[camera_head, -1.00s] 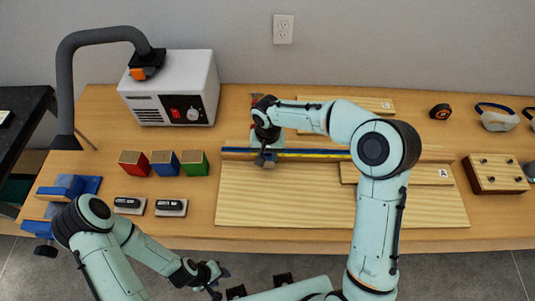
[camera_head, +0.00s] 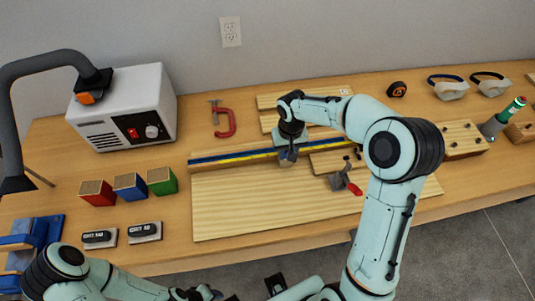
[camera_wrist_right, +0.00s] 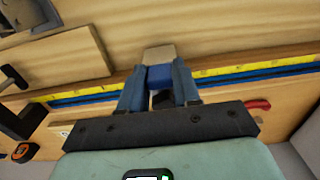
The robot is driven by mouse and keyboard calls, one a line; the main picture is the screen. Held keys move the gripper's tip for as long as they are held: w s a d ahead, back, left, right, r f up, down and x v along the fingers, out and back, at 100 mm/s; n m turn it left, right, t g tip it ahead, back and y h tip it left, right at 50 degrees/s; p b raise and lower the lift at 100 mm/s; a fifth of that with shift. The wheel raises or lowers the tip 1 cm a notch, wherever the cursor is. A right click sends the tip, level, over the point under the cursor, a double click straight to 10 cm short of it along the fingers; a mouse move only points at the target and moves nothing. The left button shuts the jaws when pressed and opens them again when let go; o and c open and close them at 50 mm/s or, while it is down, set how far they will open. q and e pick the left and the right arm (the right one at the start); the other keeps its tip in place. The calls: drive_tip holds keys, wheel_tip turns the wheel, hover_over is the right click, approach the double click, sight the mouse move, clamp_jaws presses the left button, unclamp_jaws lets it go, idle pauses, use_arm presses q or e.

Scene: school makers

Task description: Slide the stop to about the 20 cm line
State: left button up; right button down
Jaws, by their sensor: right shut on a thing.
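The stop (camera_wrist_right: 160,76), a small block with a blue band and a pale wooden end, sits on the fence in the right wrist view. My right gripper (camera_wrist_right: 159,92) is shut on it, one finger on each side. In the head view my right gripper (camera_head: 288,157) is over the fence (camera_head: 232,156), some way right of its left end, and mostly hides the stop. The fence carries a yellow and blue scale strip (camera_wrist_right: 235,75); its numbers are too small to read. My left gripper (camera_head: 200,293) is at the bottom edge, off the table, its fingers unclear.
A wide pale board (camera_head: 240,205) lies in front of the fence. A smaller board (camera_head: 330,160) and a red-handled metal clamp (camera_head: 343,179) lie to the right. A red clamp (camera_head: 222,120) lies behind the fence. Coloured blocks (camera_head: 130,186) stand left, clear of it.

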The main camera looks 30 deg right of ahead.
drive_tip(key=shift+s+d+f, duration=0.1)
drive_tip(key=shift+s+d, duration=0.15)
drive_tip(key=shift+d, duration=0.35)
drive_tip(key=shift+s+d, duration=0.2)
drive_tip(key=shift+d, duration=0.35)
drive_tip(key=c, duration=0.8)
unclamp_jaws()
drive_tip(key=shift+a, duration=0.1)
drive_tip(key=shift+w+r, duration=0.1)
drive_tip(key=shift+r, duration=0.15)
use_arm(q)
drive_tip(key=shift+w+r+p, duration=0.5)
drive_tip(key=shift+r+p, duration=0.1)
drive_tip(key=shift+r, duration=0.2)
use_arm(e)
wheel_tip(320, 180, up, 13)
